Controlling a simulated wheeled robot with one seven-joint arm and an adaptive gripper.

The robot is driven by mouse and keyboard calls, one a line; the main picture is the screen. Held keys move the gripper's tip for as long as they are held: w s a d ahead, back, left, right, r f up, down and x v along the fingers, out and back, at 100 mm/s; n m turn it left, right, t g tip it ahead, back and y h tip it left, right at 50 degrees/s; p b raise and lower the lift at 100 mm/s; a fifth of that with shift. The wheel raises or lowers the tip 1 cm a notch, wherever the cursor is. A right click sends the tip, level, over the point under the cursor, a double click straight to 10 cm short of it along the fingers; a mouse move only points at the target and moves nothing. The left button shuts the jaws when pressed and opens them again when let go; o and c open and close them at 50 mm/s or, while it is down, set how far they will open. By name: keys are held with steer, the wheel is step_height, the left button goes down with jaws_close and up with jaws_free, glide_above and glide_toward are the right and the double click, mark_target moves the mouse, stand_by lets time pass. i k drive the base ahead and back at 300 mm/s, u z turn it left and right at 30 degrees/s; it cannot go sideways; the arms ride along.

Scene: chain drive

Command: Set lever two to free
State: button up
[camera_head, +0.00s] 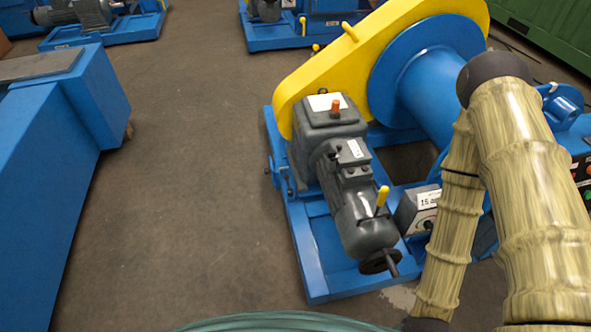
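The winch machine has a yellow chain guard (330,62), a blue drum (425,85) and a grey motor with gearbox (340,165). A yellow-handled lever (382,197) stands up near the motor's lower end. Another yellow handle (350,32) sticks out at the chain guard. An orange-red knob (336,104) stands on the gearbox top. I cannot read any number that marks lever two, nor a free position. My arm crosses the right side, in front of part of the drum and frame. My gripper is not in view.
A black handwheel (380,261) sits at the motor's end, beside a small labelled box (418,210). A control panel with buttons (583,180) is partly hidden at the right edge. A blue beam (55,150) stands at the left. Bare floor (190,170) lies between.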

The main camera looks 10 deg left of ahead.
mark_target(290, 192)
steer(key=u, duration=0.5)
steer(key=i, duration=0.85)
steer(key=u, duration=0.75)
